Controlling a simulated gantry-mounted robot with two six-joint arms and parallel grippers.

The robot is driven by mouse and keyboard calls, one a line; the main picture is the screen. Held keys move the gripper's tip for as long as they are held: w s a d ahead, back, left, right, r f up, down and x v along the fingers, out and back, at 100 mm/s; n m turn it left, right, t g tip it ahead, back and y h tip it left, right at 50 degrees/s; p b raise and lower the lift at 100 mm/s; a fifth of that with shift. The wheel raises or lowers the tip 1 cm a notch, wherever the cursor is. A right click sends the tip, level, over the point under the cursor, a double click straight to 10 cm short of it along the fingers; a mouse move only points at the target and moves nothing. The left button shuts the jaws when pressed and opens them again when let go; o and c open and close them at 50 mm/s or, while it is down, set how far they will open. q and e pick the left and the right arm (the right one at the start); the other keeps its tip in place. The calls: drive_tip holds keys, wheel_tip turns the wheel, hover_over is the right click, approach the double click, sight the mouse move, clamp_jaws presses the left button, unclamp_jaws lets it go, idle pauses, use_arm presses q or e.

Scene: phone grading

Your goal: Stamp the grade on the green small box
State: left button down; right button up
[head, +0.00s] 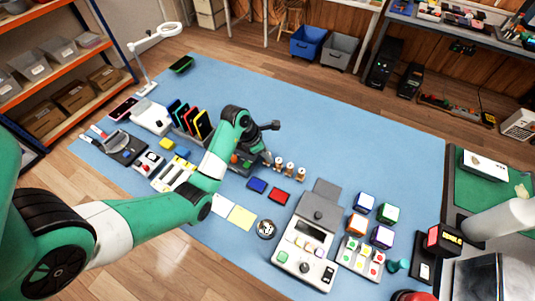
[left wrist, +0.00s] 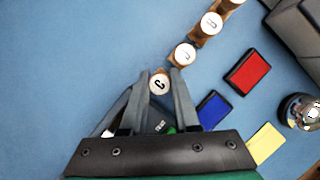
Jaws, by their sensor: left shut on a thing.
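My left gripper (head: 266,157) is at the near end of the row of wooden stamps. In the left wrist view its fingers (left wrist: 160,78) are closed around the round white top of one stamp (left wrist: 158,85), marked with a dark letter that looks like a C. The other stamps (left wrist: 185,54) stand upright in a line beyond it and also show in the head view (head: 289,167). The green small box (head: 388,213), with a white side, stands among other coloured boxes at the right. My right gripper is not in view.
A blue pad (head: 257,185) and a red pad (head: 279,195) lie near the stamps, with a yellow sheet (head: 242,217) closer to me. A large grey device (head: 305,240) stands between the pads and the boxes.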

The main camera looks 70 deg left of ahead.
use_arm(q)
drive_tip(key=shift+f, duration=0.3)
drive_tip(key=c, duration=0.6)
unclamp_jaws()
drive_tip(key=p+v, duration=0.6)
drive_tip(key=v, duration=0.5)
drive_tip(key=shift+r, duration=0.4)
drive_tip(key=shift+s, duration=0.1)
